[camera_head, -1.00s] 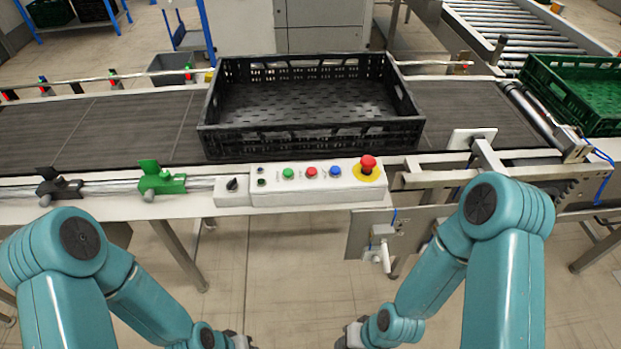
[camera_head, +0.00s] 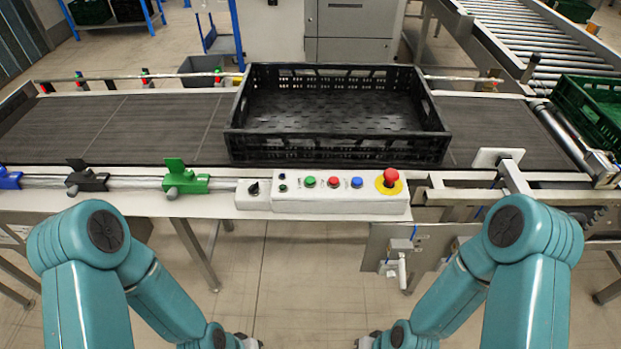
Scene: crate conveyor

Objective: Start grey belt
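The grey belt (camera_head: 150,125) runs across the picture, with an empty black crate (camera_head: 338,148) on it right of centre. On the belt's near edge sits a white control panel (camera_head: 340,203). It has a green button (camera_head: 310,182), a red button (camera_head: 334,182), a blue button (camera_head: 357,182) and a red mushroom button (camera_head: 390,178) on a yellow disc. A small box with a black rotary switch (camera_head: 253,188) is at its left. My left gripper (camera_head: 250,341) and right gripper (camera_head: 366,341) are low at the bottom edge, below and apart from the panel, mostly cut off. Their fingers cannot be made out.
A green clamp (camera_head: 186,180) and a dark clamp (camera_head: 87,180) stand on the near rail. A metal bracket (camera_head: 498,158) is right of the panel. A green crate (camera_head: 592,108) and a roller conveyor (camera_head: 530,45) are at the right. The space between my arms is clear.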

